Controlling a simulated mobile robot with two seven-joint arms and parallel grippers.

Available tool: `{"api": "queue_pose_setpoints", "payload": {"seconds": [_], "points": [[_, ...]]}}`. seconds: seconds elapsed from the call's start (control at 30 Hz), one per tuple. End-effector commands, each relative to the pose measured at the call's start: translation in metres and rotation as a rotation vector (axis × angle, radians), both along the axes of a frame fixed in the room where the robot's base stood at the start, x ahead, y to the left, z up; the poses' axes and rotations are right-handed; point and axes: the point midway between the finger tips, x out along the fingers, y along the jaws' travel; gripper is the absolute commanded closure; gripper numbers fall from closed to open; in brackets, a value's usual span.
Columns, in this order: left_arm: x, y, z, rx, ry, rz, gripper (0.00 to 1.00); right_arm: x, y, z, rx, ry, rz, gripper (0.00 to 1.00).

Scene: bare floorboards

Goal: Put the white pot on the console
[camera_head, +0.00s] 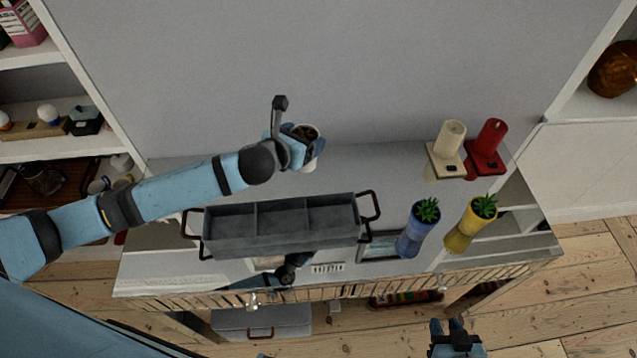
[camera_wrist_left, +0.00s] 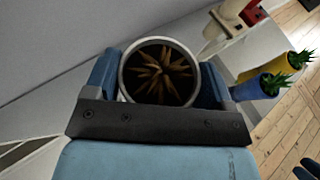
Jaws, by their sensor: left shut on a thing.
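The white pot (camera_head: 311,163) holds a brown, spiky plant. It is over the back part of the console (camera_head: 375,165), close to the grey wall. My left gripper (camera_head: 300,148) is shut on the pot, with a finger on each side. The left wrist view shows the pot's round rim (camera_wrist_left: 124,78) and plant from above, between the two blue fingers. I cannot tell whether the pot's base touches the console top. My right gripper (camera_head: 447,324) is low in the head view, away from the console, with its fingers apart and empty.
A grey divided tray (camera_head: 280,243) stands on the console in front of my left gripper. A blue vase (camera_head: 417,232), a yellow vase (camera_head: 466,230), a cream candle (camera_head: 450,136) and a red candle (camera_head: 490,138) stand right. The console top between pot and candles is clear.

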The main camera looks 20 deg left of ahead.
Motion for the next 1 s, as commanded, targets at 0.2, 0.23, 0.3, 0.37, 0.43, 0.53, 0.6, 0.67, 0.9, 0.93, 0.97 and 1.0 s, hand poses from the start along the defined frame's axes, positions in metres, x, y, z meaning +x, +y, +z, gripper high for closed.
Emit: {"api": "queue_pose_setpoints", "payload": {"seconds": [0.2, 0.23, 0.3, 0.37, 0.43, 0.53, 0.6, 0.67, 0.9, 0.93, 0.97, 1.0], "points": [[-0.001, -0.001, -0.062, -0.003, 0.004, 0.002, 0.56, 0.001, 0.000, -0.001, 0.001, -0.002, 0.001, 0.67], [-0.001, -0.001, -0.069, -0.002, 0.005, 0.002, 0.56, 0.001, 0.000, -0.001, 0.001, -0.002, 0.001, 0.67], [-0.001, -0.001, -0.084, -0.003, 0.003, 0.002, 0.56, 0.001, 0.000, -0.002, 0.001, -0.002, 0.001, 0.67], [-0.001, -0.001, -0.095, -0.002, 0.002, 0.001, 0.56, 0.001, 0.000, -0.002, 0.000, -0.002, 0.001, 0.67], [0.000, 0.000, -0.103, -0.002, 0.000, 0.001, 0.56, 0.001, 0.000, -0.003, 0.000, -0.001, 0.001, 0.67], [0.000, -0.001, -0.109, -0.001, -0.002, 0.000, 0.56, 0.000, 0.000, -0.004, 0.001, -0.001, 0.002, 0.67], [0.000, 0.000, -0.113, -0.001, -0.001, 0.000, 0.56, 0.000, 0.000, -0.004, 0.000, 0.000, 0.002, 0.67], [0.000, 0.000, -0.120, -0.002, 0.001, 0.001, 0.56, 0.000, 0.001, -0.005, 0.000, 0.000, 0.002, 0.67], [0.000, -0.001, -0.148, -0.002, -0.002, -0.001, 0.56, 0.000, 0.001, -0.007, 0.001, 0.001, 0.004, 0.67], [0.000, -0.001, -0.148, -0.002, -0.003, -0.001, 0.56, 0.000, 0.001, -0.007, 0.001, 0.001, 0.004, 0.67], [0.000, 0.000, -0.147, -0.001, -0.003, -0.001, 0.56, 0.000, 0.001, -0.007, 0.001, 0.001, 0.004, 0.67], [0.000, 0.000, -0.147, -0.001, -0.003, -0.001, 0.56, 0.000, 0.001, -0.007, 0.001, 0.001, 0.004, 0.67]]}}
